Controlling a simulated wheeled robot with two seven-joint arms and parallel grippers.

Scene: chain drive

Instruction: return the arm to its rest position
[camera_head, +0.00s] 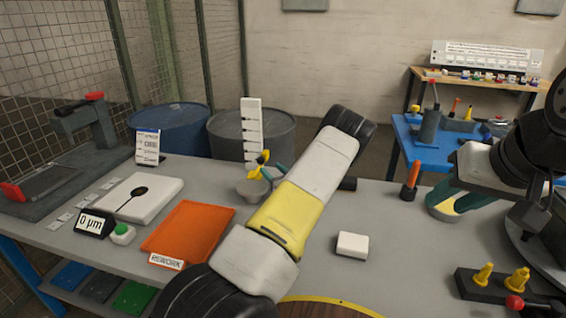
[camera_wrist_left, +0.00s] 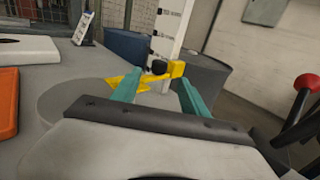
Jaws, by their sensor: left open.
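My left arm crosses the middle of the head view, with a yellow band on one link. Its gripper (camera_head: 277,170) is partly hidden behind the arm, beside a yellow piece (camera_head: 258,165) over the grey bench. In the left wrist view the teal fingers of the left gripper (camera_wrist_left: 160,92) stand apart. The yellow piece with a black knob (camera_wrist_left: 158,67) shows between and beyond them; contact cannot be told. My right gripper (camera_head: 455,203) is at the right, with teal fingers and a pale yellow surface showing between them; its grip is unclear.
On the bench (camera_head: 325,280) are an orange rework tray (camera_head: 190,230), a white plate (camera_head: 140,198), a white block (camera_head: 352,245) and an orange-handled tool (camera_head: 410,182). A white marked post (camera_head: 251,125) stands behind the left gripper. Yellow pegs (camera_head: 484,275) stand at lower right.

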